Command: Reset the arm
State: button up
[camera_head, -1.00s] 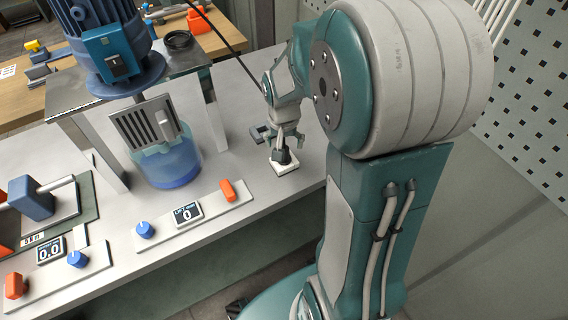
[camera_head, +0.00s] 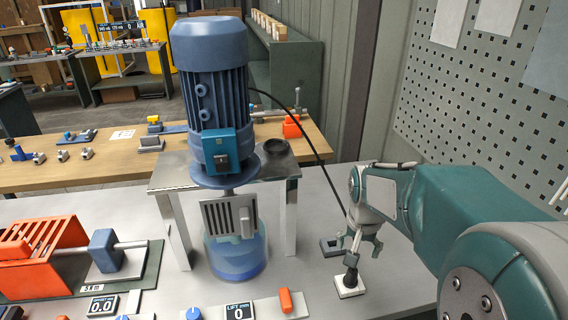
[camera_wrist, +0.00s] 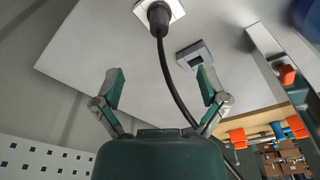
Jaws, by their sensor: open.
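My gripper (camera_head: 361,242) hangs at the right end of the grey bench, just above a black plug (camera_head: 351,276) on a small white socket plate (camera_head: 350,288). In the wrist view my gripper (camera_wrist: 160,80) has its two fingers wide apart, with nothing clamped between them. The plug (camera_wrist: 158,17) stands on the white plate beyond the fingertips, and its black cable (camera_wrist: 170,75) runs back between the fingers and under my gripper's body. My arm comes in from the right in the head view.
A blue motor (camera_head: 211,95) stands on a metal stand (camera_head: 291,215) over a blue-filled vessel (camera_head: 236,258), left of my gripper. A dark grey block (camera_head: 330,245) lies close to the gripper. A perforated wall panel (camera_head: 480,100) rises at right.

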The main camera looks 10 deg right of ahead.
jog(key=s+a+r+n+t, duration=0.2)
jog(key=s+a+r+n, duration=0.1)
jog(key=s, duration=0.4)
jog(key=s+a+r+n+t, duration=0.2)
jog(key=s+a+r+n, duration=0.1)
jog(key=s+a+r, duration=0.2)
jog(key=shift+s+a+r+n+y, duration=0.2)
jog(key=shift+s+a+n+y, duration=0.2)
jog(key=shift+s+a, duration=0.65)
